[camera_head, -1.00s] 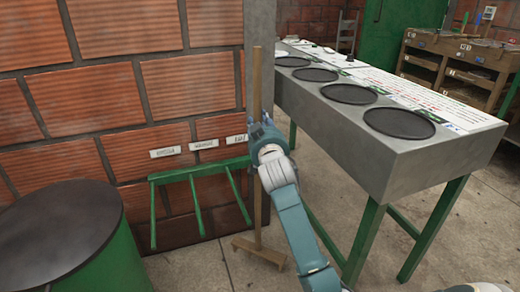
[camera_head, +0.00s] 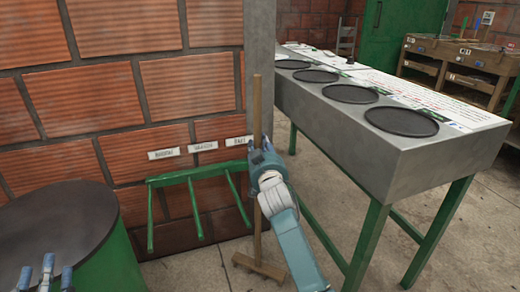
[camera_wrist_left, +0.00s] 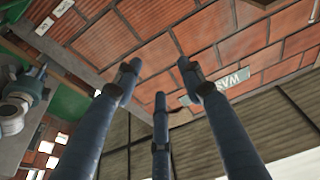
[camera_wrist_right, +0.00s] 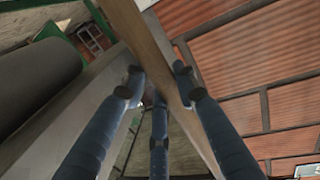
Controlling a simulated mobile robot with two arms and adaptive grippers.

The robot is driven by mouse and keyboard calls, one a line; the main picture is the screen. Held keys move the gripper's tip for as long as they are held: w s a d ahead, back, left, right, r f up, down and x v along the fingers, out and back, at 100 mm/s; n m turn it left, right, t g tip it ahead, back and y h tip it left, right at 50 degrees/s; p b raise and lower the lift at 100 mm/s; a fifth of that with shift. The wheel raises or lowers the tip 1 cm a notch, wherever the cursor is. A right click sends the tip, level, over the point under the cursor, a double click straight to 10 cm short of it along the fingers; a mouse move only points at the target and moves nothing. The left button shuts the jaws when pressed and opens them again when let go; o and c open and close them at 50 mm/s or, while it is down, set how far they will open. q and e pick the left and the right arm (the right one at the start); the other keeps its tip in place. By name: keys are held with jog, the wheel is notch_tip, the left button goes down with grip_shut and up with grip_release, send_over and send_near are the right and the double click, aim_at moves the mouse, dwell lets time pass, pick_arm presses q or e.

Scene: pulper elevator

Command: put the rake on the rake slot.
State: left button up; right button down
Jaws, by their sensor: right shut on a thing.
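The wooden rake (camera_head: 257,215) stands nearly upright beside the green rack, its head (camera_head: 262,268) down near the floor. My right gripper (camera_head: 262,152) is shut around the rake's handle; the handle also passes between its fingers in the right wrist view (camera_wrist_right: 160,60). The green wall rack (camera_head: 197,178) has several prongs with slots between them. Three white labels hang above it; the rightmost label (camera_head: 238,141) is nearest the rake, its text too small to read surely. My left gripper (camera_head: 45,272) is open and empty at the lower left.
A green drum with a dark lid (camera_head: 50,235) stands left of the rack. A long grey table (camera_head: 400,155) with round black plates stands close on the right. The brick wall (camera_head: 110,90) is behind the rack. Some floor is bare below the rack.

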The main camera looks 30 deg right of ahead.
pick_arm(q)
jog(key=shift+s+r+t, duration=0.15)
jog(key=shift+r+t, duration=0.15)
jog(key=shift+r, duration=0.25)
pick_arm(e)
jog(key=c, duration=1.3)
grip_release()
jog(key=shift+s+f, duration=0.1)
jog(key=shift+f, duration=0.05)
jog(key=shift+c, duration=0.2)
